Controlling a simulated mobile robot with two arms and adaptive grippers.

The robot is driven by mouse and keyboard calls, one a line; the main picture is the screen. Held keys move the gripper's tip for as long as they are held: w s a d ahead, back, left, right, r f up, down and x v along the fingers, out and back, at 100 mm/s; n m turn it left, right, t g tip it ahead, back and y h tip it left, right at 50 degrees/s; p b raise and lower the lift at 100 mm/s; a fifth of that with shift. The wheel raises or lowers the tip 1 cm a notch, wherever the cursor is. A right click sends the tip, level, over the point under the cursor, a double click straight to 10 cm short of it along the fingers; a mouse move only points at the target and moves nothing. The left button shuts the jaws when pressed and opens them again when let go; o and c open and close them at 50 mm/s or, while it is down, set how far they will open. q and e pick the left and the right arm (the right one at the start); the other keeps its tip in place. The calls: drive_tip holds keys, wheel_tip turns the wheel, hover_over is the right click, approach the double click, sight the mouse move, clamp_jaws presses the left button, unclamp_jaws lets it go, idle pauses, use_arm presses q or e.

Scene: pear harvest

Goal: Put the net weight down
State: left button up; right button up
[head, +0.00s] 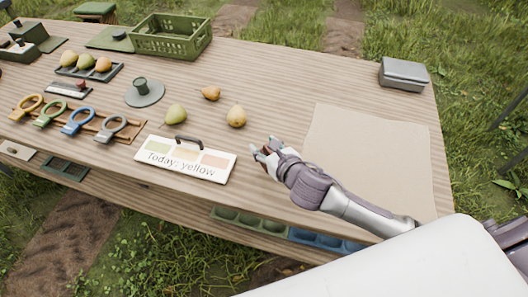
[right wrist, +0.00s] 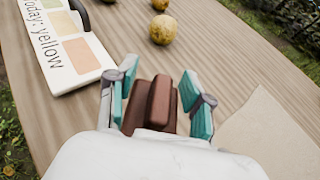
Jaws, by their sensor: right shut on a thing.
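The net weight (right wrist: 160,103) is a reddish-brown block with a raised ridge. My right gripper (right wrist: 164,96) is shut on it, with one teal-padded finger on each side. In the head view my right gripper (head: 266,151) is over the wooden table, between the "Today: yellow" sign and the beige paper sheet. Only a small brown part of the weight shows there among the fingers. I cannot tell whether its underside touches the table. My left gripper is not in view.
The "Today: yellow" sign (head: 186,159) lies left of the gripper, and the beige sheet (head: 372,150) lies right. Loose pears (head: 237,116) are behind. Coloured ring tools (head: 77,121), a green crate (head: 171,37) and a grey box (head: 403,74) stand farther off. Bare wood surrounds the gripper.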

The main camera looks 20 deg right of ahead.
sight(265, 153)
drive_tip(key=shift+w+d+f, duration=0.15)
drive_tip(key=shift+w+f, duration=0.3)
drive_tip(key=shift+w, duration=0.25)
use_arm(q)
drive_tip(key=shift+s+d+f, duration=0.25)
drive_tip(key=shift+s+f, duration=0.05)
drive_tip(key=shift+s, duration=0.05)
use_arm(e)
drive_tip(key=shift+f, duration=1.95)
use_arm(q)
drive_tip(key=shift+b, duration=0.3)
use_arm(e)
drive_tip(key=shift+f, duration=0.1)
drive_tip(key=o, duration=1.4)
drive_tip(key=v, duration=1.2)
drive_tip(key=shift+s, duration=0.1)
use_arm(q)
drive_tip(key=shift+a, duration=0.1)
